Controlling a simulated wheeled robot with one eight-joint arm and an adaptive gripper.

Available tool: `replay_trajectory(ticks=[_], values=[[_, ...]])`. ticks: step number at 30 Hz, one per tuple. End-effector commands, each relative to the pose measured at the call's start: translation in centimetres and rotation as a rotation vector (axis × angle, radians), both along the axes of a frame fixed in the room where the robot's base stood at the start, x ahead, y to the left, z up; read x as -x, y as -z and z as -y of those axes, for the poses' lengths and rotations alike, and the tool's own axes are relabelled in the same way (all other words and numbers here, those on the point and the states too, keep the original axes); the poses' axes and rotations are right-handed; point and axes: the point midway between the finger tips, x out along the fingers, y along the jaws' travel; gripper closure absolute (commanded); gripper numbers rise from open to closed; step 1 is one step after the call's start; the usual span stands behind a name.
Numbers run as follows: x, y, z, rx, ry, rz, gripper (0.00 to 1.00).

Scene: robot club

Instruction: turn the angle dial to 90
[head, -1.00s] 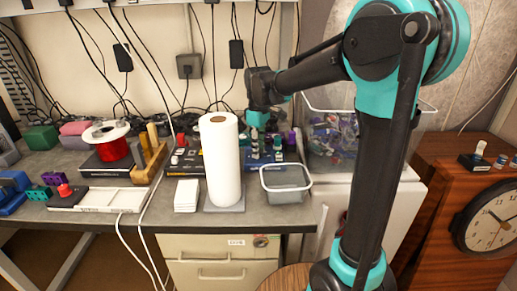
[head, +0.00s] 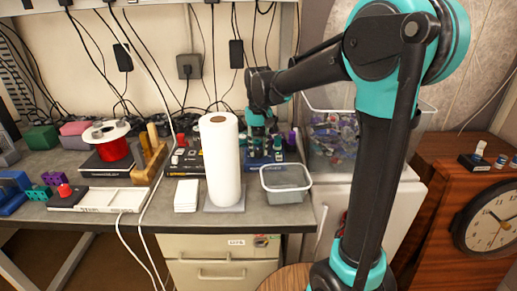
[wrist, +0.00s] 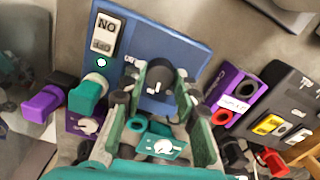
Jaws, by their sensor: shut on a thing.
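A blue panel (wrist: 195,50) lies on the bench in the wrist view. It carries a black round dial (wrist: 160,72) with a white pointer mark and a switch plate (wrist: 104,36) with ON lettering. The dial's scale and the angle it points to cannot be read, and lettering beside it is partly hidden by a finger. My gripper (wrist: 163,88) has its two green-padded fingers on either side of the dial, shut on it. In the head view my gripper (head: 257,135) is low over the back of the bench, behind the paper roll, and the dial is hidden.
The paper towel roll (head: 221,160) stands in front of my gripper, with a clear plastic tub (head: 286,184) to its right. In the wrist view, green and purple knobbed pieces (wrist: 88,94) are left of the dial. A purple box (wrist: 236,98) and black box (wrist: 287,110) are right.

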Motion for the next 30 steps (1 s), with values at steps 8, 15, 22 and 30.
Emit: replay_trajectory(ticks=[8,15,22,30], values=[[-0.05,-0.02,-0.01,0.000,0.136,0.001,0.99],[-0.05,-0.02,-0.01,0.000,0.185,0.001,0.99],[-0.05,-0.03,-0.01,0.000,0.192,0.001,0.99],[-0.05,-0.02,-0.01,0.000,0.191,0.001,0.62]])
